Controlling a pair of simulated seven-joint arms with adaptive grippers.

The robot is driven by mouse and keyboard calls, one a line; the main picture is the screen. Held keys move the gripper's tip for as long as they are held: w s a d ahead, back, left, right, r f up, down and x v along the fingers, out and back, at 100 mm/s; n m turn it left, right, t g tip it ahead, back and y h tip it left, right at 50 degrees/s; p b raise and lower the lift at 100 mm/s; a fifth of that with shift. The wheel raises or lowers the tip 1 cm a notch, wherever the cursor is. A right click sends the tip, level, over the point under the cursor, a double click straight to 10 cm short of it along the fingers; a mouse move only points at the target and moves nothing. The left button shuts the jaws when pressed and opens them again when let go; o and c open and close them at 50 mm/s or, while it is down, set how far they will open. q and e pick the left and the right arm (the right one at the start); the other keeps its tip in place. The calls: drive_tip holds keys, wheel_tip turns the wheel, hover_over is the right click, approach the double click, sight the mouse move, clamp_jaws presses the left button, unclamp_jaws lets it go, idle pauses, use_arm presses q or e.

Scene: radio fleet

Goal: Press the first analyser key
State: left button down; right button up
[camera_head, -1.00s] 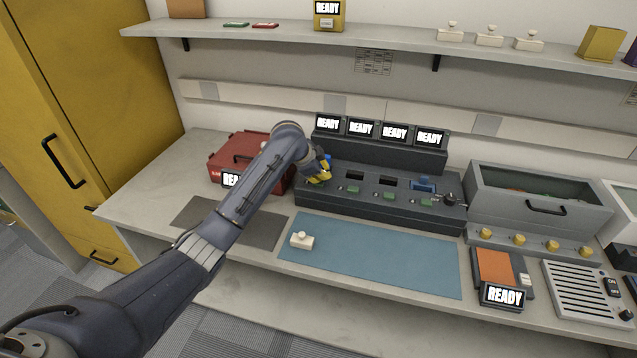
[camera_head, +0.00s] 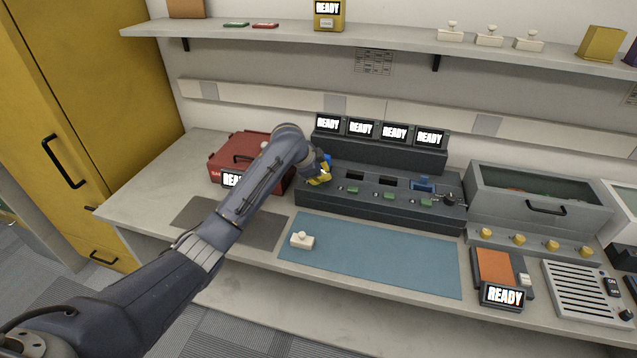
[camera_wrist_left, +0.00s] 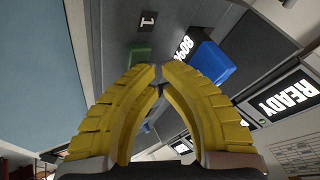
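The analyser is a long dark console (camera_head: 400,208) at the back of the bench, with a row of green keys and several small screens reading READY. My left gripper (camera_head: 323,181) is at the console's left end and hides that key in the head view. In the wrist view its yellow fingers (camera_wrist_left: 152,70) meet at the tips, empty, close to the green key. Whether they touch it I cannot tell. My right gripper is not in view.
A blue block (camera_wrist_left: 212,62) sits in the bay beside the first key. Another blue block (camera_head: 424,184) sits in the right bay. A red case (camera_head: 236,150) stands left of the console. A cream stamp-like piece (camera_head: 302,241) rests on the blue mat (camera_head: 375,258), otherwise clear.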

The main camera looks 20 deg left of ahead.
use_arm(q)
drive_tip(key=shift+f, duration=0.15)
idle(0.5)
drive_tip(key=shift+r, duration=0.9)
drive_tip(key=shift+r, duration=0.1)
drive_tip(key=shift+r, duration=2.4)
